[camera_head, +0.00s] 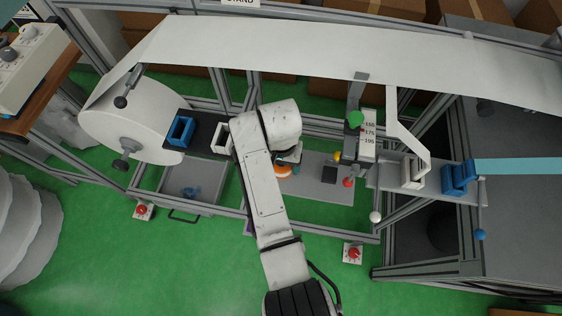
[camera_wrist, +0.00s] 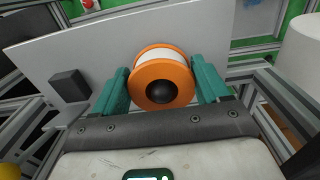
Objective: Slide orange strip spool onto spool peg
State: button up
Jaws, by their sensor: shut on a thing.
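The orange strip spool (camera_wrist: 162,77) has two orange flanges with a white band between them. In the wrist view my gripper (camera_wrist: 160,68) has its teal fingers shut on either side of it. A dark rounded thing fills the spool's centre; I cannot tell whether it is the peg's end or the open bore. The flat grey panel (camera_wrist: 102,45) lies just behind the spool. In the head view the spool (camera_head: 282,170) shows as a small orange patch beside my arm, over the grey panel (camera_head: 315,190). My arm hides most of the gripper there.
A black block (camera_wrist: 70,85) projects from the panel left of the spool; it also shows in the head view (camera_head: 329,175). Metal framing surrounds the panel.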

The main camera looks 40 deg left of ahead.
jog(key=shift+f, duration=0.35)
dwell(0.3)
jog(key=o, duration=1.1)
notch_tip(320, 180, up, 11)
jog(key=shift+f+b, duration=0.1)
jog(key=shift+b, duration=0.25)
